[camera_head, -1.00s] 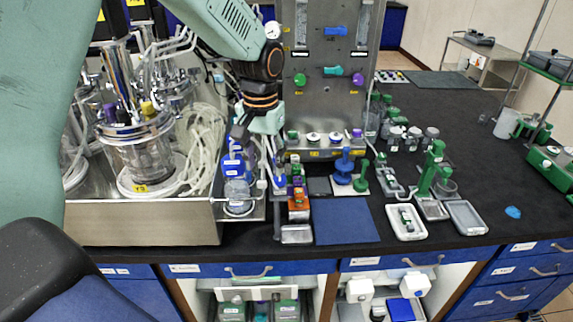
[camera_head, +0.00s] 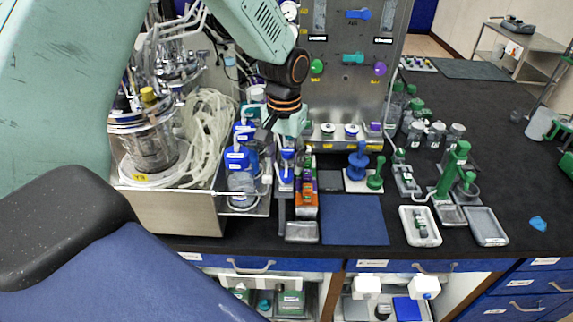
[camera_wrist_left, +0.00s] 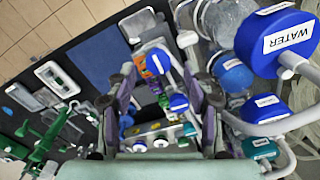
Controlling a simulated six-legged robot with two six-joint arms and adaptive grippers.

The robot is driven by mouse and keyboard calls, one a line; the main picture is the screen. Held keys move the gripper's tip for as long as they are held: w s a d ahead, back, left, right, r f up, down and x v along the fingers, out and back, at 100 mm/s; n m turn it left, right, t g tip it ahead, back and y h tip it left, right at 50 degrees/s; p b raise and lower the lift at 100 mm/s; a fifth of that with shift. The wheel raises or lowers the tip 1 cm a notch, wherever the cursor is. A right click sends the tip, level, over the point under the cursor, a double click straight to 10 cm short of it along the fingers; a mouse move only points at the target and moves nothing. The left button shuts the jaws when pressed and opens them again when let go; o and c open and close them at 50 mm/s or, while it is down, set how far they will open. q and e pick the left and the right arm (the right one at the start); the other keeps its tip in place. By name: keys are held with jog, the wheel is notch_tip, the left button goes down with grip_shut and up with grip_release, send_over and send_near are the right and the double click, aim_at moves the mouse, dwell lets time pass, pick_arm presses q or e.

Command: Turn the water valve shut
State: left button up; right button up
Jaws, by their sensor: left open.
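My left gripper (camera_head: 287,133) reaches down in front of the steel panel. Its jaws are open, and nothing shows gripped. A blue-topped fitting (camera_head: 287,153) stands just below it; in the left wrist view a round blue knob (camera_wrist_left: 178,102) lies between the spread fingers (camera_wrist_left: 160,98), apart from them. A second blue top (camera_wrist_left: 157,61) is farther on. A blue cap lettered WATER (camera_wrist_left: 287,42) is beside the gripper, at the right of the wrist view. I cannot read which knob is the water valve. My right gripper is out of view.
Blue-capped bottles (camera_head: 238,162) crowd the left side of the gripper, with a bioreactor (camera_head: 150,150) and loose tubing beyond. The panel (camera_head: 335,90) with coloured handles stands behind. A blue mat (camera_head: 354,220) lies bare in front, and green stands (camera_head: 452,175) are to the right.

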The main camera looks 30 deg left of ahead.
aim_at(286, 173)
pick_arm(q)
jog(key=shift+d+f, duration=0.2)
jog(key=shift+f, duration=0.3)
jog(key=shift+d+f, duration=0.2)
jog(key=shift+f, duration=0.3)
jog(key=shift+w+f, duration=0.1)
jog(key=shift+f, duration=0.25)
jog(key=shift+w+a+f, duration=0.15)
jog(key=shift+a+f, duration=0.2)
jog(key=shift+a, duration=0.25)
jog(key=shift+d+r, duration=0.2)
jog(key=shift+d, duration=0.05)
jog(key=shift+c, duration=0.8)
jog(key=shift+d+r, duration=0.1)
jog(key=shift+d, duration=0.2)
jog(key=c, duration=0.3)
jog(key=shift+a+f, duration=0.2)
jog(key=shift+a, duration=0.2)
jog(key=c, duration=0.5)
jog(key=shift+d, duration=0.15)
grip_shut()
